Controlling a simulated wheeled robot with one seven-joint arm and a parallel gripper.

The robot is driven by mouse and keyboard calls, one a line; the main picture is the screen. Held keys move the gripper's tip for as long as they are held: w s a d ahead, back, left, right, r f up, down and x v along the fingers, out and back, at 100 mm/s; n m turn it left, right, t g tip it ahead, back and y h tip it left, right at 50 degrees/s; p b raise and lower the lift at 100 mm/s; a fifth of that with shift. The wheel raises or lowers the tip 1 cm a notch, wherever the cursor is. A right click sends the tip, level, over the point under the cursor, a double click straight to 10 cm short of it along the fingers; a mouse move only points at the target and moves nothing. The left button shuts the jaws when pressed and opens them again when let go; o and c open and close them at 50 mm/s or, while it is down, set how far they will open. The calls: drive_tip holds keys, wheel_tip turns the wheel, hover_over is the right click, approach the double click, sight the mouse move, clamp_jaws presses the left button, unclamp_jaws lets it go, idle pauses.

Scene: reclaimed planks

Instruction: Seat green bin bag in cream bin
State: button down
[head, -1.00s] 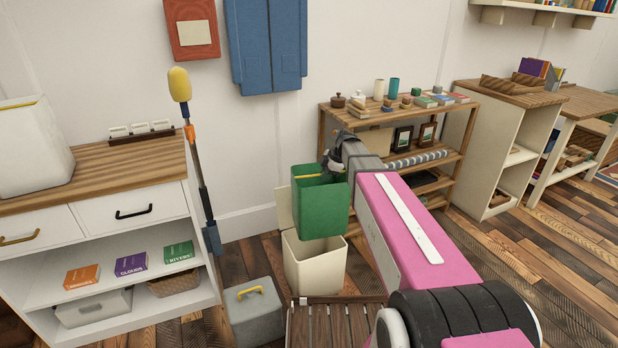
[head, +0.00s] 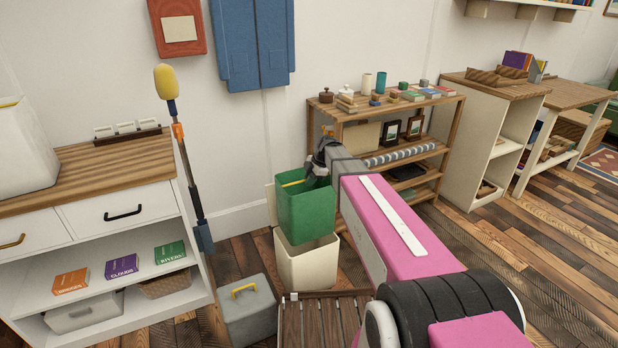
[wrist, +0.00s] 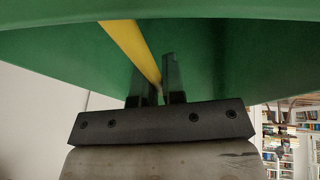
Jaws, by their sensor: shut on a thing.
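The green bin bag (head: 305,216) is box-shaped, open at the top and upright, with a yellow strip (head: 293,183) at its rim. My gripper (head: 320,172) is shut on the bag at its upper rim, by the yellow strip. In the wrist view the fingers (wrist: 160,82) meet beside the yellow strip (wrist: 130,48), with the green wall (wrist: 230,50) around them. The cream bin (head: 308,268) stands on the floor directly below the bag. The bag's bottom overlaps the bin's mouth in the picture; I cannot tell whether it is inside. The bag hides most of the mouth.
A grey box with a yellow handle (head: 249,308) and a slatted wooden piece (head: 325,318) are near the bin. A white cabinet (head: 130,250) and a yellow-topped pole (head: 188,150) stand left. A wooden shelf (head: 448,112) with small items is behind my arm. Open floor lies right.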

wheel_tip(320, 180, down, 30)
idle(3.3)
drive_tip(key=c, duration=1.1)
unclamp_jaws()
drive_tip(key=shift+c, duration=0.2)
drive_tip(key=v, duration=1)
drive_tip(key=shift+d+r, duration=0.15)
drive_tip(key=shift+r, duration=0.15)
drive_tip(key=shift+d, duration=0.15)
